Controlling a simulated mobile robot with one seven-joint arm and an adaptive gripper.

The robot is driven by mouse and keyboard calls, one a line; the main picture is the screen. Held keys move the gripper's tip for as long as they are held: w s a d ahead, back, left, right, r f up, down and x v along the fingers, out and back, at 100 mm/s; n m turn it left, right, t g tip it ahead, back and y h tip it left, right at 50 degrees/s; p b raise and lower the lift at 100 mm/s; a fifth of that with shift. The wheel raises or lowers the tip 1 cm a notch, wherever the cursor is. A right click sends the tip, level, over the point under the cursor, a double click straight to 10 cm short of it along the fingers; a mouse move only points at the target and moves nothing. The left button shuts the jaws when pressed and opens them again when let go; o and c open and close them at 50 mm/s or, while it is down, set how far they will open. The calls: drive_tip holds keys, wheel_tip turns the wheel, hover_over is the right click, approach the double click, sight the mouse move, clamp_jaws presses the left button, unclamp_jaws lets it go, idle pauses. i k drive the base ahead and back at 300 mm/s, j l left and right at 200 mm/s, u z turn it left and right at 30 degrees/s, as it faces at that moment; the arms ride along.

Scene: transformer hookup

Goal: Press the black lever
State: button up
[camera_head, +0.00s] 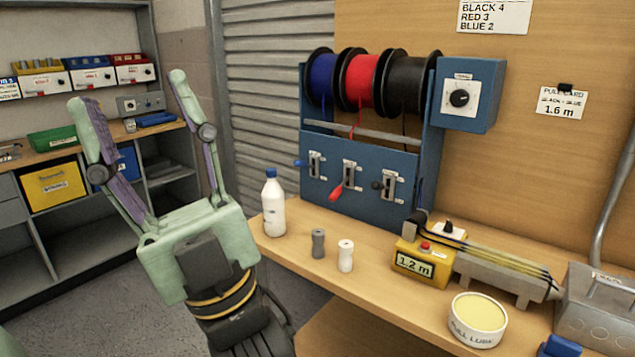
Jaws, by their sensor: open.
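The black lever (379,186) is the rightmost of three levers on the front of a blue wire-spool stand (338,207). The red lever (338,192) is in the middle and points downward. The blue lever (300,163) is on the left. Above them hang a blue spool (322,78), a red spool (361,80) and a black spool (408,84). My gripper (133,90) is at the left of the view, open and empty, with its fingers pointing up. It is well apart from the levers, left of the bench.
A white bottle (273,205), a grey cylinder (318,244) and a white cylinder (345,256) stand on the bench in front of the stand. A yellow counter box (420,268) reads 1.2 m. A lube tub (477,320) and grey box (600,305) are at right.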

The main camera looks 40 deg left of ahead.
sight(375, 185)
drive_tip(key=u, duration=0.75)
drive_tip(key=i+j+z, duration=0.1)
drive_tip(key=i+j, duration=0.25)
drive_tip(key=i, duration=0.1)
